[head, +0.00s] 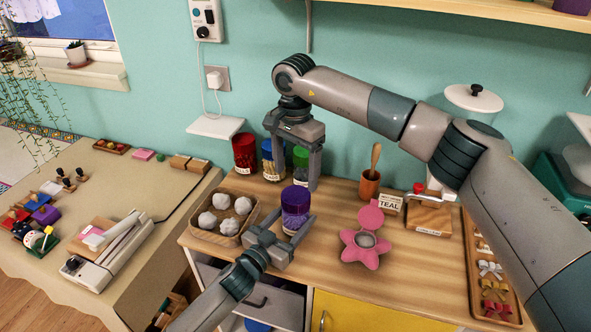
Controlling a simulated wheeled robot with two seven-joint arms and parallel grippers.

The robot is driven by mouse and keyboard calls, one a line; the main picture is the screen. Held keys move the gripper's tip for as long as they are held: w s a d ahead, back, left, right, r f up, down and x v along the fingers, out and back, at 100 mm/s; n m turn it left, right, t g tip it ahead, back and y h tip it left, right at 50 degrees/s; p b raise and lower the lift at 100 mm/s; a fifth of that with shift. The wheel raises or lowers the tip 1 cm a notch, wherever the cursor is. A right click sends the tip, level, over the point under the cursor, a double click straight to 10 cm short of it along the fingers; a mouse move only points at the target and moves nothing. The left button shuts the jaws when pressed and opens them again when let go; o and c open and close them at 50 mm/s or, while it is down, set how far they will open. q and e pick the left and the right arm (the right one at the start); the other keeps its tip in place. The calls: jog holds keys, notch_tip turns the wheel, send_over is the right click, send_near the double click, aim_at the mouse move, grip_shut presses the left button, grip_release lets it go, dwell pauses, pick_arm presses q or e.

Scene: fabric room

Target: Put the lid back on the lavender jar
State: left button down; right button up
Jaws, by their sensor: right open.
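The lavender jar (294,222) stands on the wooden worktop, clear-sided with lavender-coloured contents. A dark purple lid (296,197) sits on its top; I cannot tell how firmly it is seated. My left gripper (292,218) reaches in low from the front, with one finger on each side of the jar. I cannot tell whether the fingers press on it. My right gripper (297,168) points down, open and empty, above and behind the purple lid. Its fingers partly hide the jars at the back.
Red (244,153), blue-lidded (268,150) and green-lidded (301,155) jars stand behind. A tray of white puffs (236,238) is left of the lavender jar. A pink flower-shaped container (364,252) and a brown cup (369,186) stand right. Bare worktop lies around the flower.

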aim_at(296, 195)
jog(key=shift+f, duration=3.95)
jog(key=shift+c, duration=0.7)
jog(key=c, duration=1)
